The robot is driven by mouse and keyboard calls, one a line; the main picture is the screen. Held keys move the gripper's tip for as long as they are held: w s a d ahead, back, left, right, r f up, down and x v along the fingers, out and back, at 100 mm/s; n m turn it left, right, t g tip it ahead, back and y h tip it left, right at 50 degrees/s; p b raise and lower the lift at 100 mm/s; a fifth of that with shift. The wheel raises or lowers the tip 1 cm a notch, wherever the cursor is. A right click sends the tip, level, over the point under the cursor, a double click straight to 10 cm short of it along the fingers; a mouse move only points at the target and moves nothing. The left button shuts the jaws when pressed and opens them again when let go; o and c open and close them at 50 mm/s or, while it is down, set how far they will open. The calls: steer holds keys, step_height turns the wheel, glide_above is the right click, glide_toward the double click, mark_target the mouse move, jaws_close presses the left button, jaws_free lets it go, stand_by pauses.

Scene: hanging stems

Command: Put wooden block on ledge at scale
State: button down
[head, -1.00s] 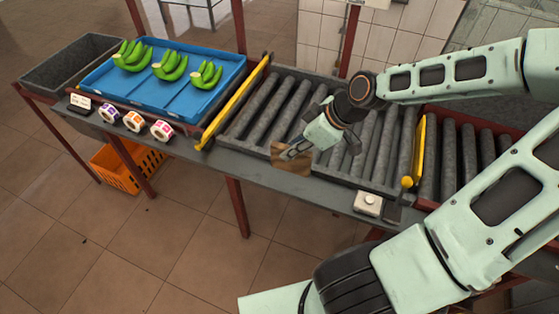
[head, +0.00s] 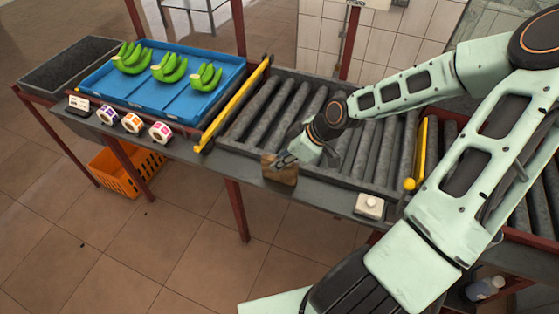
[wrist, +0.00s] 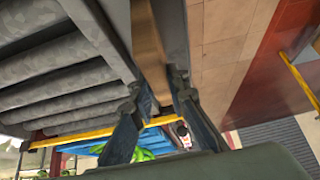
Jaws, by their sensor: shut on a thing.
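The wooden block (head: 280,170) is at the grey ledge (head: 325,190) along the front of the roller conveyor. My gripper (head: 286,160) is shut on it from above and to the right. In the wrist view, the block (wrist: 150,55) runs as a long brown strip between the two fingers (wrist: 157,97), with the ledge beside it. I cannot tell whether the block touches the ledge. A small display (head: 79,103), perhaps the scale's, sits on the ledge at the far left, in front of the blue tray (head: 205,98).
Several label rolls (head: 132,122) stand on the ledge between display and block. Green bananas (head: 170,68) lie in the blue tray. A yellow bar (head: 232,108) rises between tray and rollers. A white button box (head: 369,206) is on the ledge to the right. An orange crate (head: 125,172) is below.

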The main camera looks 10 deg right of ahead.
steer(key=c, duration=1.9)
jaws_free()
steer(key=shift+f, duration=0.1)
steer(key=p+v, duration=0.2)
steer(key=v, duration=1)
steer(key=shift+a, duration=0.1)
